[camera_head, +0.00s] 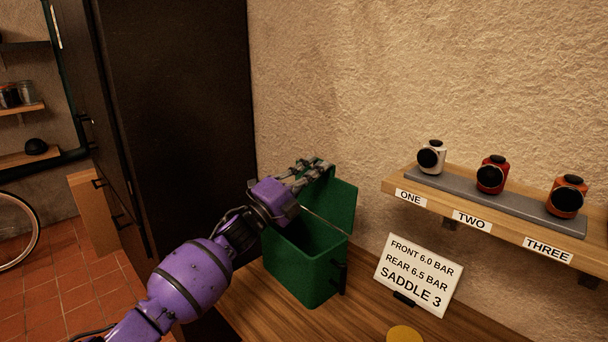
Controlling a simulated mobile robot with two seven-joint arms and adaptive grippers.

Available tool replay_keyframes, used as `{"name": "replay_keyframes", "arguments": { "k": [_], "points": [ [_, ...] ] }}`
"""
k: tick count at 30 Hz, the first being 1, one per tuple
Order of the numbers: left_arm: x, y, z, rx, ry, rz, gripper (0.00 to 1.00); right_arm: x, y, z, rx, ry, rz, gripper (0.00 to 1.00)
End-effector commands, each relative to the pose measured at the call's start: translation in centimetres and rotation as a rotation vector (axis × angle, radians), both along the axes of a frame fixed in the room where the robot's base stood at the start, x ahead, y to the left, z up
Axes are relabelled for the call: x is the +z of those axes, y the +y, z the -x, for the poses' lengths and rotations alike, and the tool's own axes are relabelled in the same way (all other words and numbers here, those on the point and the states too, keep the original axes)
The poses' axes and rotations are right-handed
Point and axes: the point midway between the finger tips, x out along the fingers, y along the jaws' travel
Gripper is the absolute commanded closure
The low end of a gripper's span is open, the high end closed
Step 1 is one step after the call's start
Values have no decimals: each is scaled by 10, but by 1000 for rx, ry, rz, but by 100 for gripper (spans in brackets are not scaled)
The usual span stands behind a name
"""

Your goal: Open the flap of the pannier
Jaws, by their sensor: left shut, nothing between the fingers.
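The green pannier (298,268) stands on the wooden bench against the wall. Its flap (336,203) is raised and tilts up at the back, and the dark inside of the pannier shows. My left gripper (318,167) is shut and empty, at the upper left edge of the flap. I cannot tell whether its fingers touch the flap. My purple left arm hides part of the pannier's left side. My right gripper is not in view.
A white sign (417,275) with pressures and "SADDLE 3" leans beside the pannier. A wall shelf (490,232) holds three small lamps or gauges over labels. A tall dark cabinet (185,110) stands at left. A yellow disc (404,334) lies at the front.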

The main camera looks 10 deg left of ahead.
Motion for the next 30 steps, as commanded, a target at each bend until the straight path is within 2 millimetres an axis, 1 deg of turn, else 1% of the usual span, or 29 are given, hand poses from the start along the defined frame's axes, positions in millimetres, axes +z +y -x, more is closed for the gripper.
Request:
{"name": "replay_keyframes", "arguments": {
  "k": [1,5,12,19,30],
  "points": [
    [10,-2,-4,1,12,-27,100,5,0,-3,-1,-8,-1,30],
    [7,-10,-12,0,46,-46,100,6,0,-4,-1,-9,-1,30],
    [4,-17,-20,0,46,-46,100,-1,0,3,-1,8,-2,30],
    [4,-18,-21,0,46,-46,100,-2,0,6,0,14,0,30],
    [5,-18,-21,1,47,-45,100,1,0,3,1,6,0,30]
  ]
}}
